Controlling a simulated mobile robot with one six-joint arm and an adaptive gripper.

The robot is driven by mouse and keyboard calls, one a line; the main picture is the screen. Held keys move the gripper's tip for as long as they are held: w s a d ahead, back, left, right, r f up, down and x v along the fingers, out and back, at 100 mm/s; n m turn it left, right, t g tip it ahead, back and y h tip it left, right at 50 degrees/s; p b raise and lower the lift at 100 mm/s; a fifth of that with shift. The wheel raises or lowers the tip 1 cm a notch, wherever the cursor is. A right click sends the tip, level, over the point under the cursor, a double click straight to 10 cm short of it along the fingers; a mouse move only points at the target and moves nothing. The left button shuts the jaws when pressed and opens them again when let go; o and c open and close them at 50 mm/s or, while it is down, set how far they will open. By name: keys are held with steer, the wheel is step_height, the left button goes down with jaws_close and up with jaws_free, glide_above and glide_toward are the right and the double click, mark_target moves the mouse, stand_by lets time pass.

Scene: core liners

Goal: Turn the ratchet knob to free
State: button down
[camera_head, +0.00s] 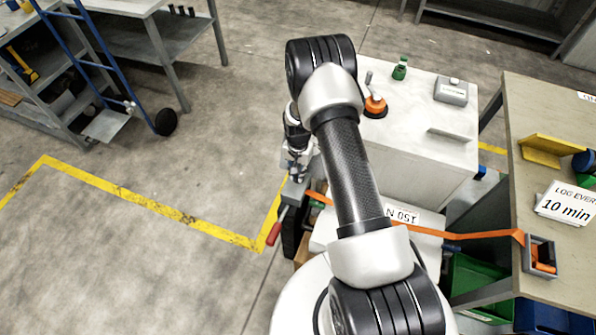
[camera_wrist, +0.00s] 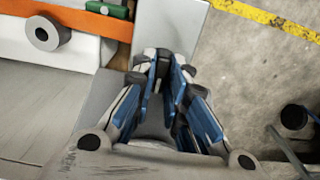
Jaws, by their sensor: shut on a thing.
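My gripper (camera_head: 297,172) is at the grey ratchet housing (camera_head: 293,192), left of the white cabinet. In the wrist view, the blue-padded fingers of my gripper (camera_wrist: 168,72) are close together over the grey housing (camera_wrist: 168,25). They are shut on a small part that I take to be the ratchet knob. The fingers hide it, so its shape and turned position cannot be told. An orange strap (camera_head: 455,236) runs from near the housing to the right-hand bench. It also shows in the wrist view (camera_wrist: 75,20).
A red-handled lever (camera_head: 277,229) sticks out below the housing. A bench (camera_head: 560,110) stands at right. Floor left of my gripper is clear.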

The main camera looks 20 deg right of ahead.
stand_by(0.3)
steer(key=c, duration=1.6)
jaws_free()
step_height(320, 180, up, 12)
